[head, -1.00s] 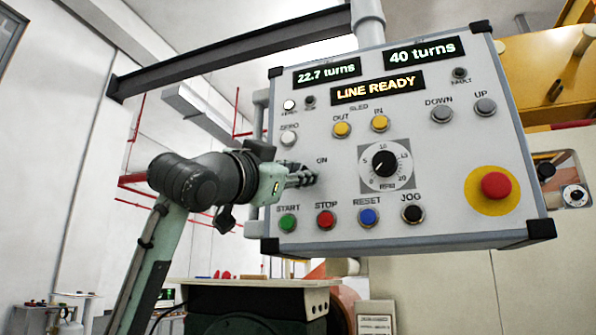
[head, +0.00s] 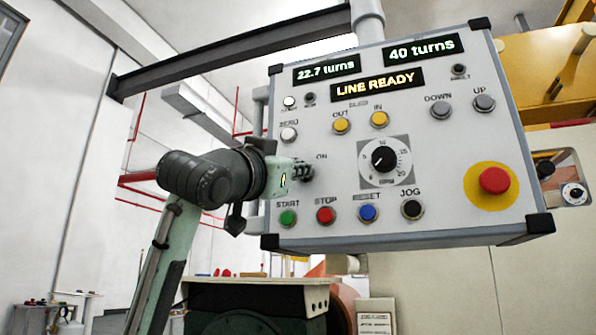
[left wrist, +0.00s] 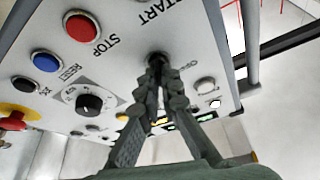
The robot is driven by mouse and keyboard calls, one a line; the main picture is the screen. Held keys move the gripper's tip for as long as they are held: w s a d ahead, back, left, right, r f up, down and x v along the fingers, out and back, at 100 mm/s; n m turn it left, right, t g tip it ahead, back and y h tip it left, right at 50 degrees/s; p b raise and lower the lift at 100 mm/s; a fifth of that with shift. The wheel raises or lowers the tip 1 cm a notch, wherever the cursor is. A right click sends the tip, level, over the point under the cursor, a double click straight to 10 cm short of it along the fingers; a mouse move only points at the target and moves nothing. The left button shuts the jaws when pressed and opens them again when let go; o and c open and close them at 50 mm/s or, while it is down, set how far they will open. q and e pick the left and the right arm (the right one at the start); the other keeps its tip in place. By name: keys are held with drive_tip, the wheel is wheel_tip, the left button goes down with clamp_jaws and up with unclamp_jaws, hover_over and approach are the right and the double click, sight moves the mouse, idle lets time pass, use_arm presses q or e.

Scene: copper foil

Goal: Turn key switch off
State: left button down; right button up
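The control panel (head: 330,222) hangs in front of me. Its key switch is mostly hidden by my left gripper (head: 303,171) in the head view, just below the ON label (head: 321,157). In the left wrist view, a dark round part of the key switch (left wrist: 158,57) shows right at the tips of the left gripper (left wrist: 157,68). The two fingers converge there and appear shut on the key, which they cover. The key's exact angle cannot be seen. My right gripper is in neither view.
Close around the left gripper are the green START button (head: 288,217), red STOP button (head: 326,214) and white ZERO button (head: 289,134). A speed dial (head: 385,159) sits to the right, and a red emergency button (head: 494,181) farther right. The display reads LINE READY (head: 378,87).

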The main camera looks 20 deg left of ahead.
use_arm(q)
drive_tip(key=shift+d+n+y+b, duration=0.1)
drive_tip(key=shift+n+y+b, duration=0.15)
drive_tip(key=shift+n+y, duration=1.6)
drive_tip(key=shift+n+y+b, duration=0.3)
drive_tip(key=shift+n+y, duration=0.25)
drive_tip(key=shift+n, duration=2.45)
drive_tip(key=shift+d+n+y+b, duration=0.1)
drive_tip(key=shift+n+y+b, duration=0.15)
drive_tip(key=shift+n+y, duration=1.6)
use_arm(e)
drive_tip(key=shift+w+a+r, duration=0.1)
drive_tip(key=shift+w+r, duration=0.25)
drive_tip(key=shift+r, duration=0.5)
drive_tip(key=shift+w+a+r, duration=0.1)
drive_tip(key=shift+w+r, duration=0.2)
drive_tip(key=shift+r, duration=0.5)
drive_tip(key=shift+w+a+r, duration=0.1)
drive_tip(key=shift+w+r, duration=0.25)
drive_tip(key=shift+r, duration=0.5)
use_arm(q)
drive_tip(key=shift+n+h, duration=0.45)
drive_tip(key=shift+n, duration=0.35)
use_arm(e)
drive_tip(key=shift+d, duration=0.1)
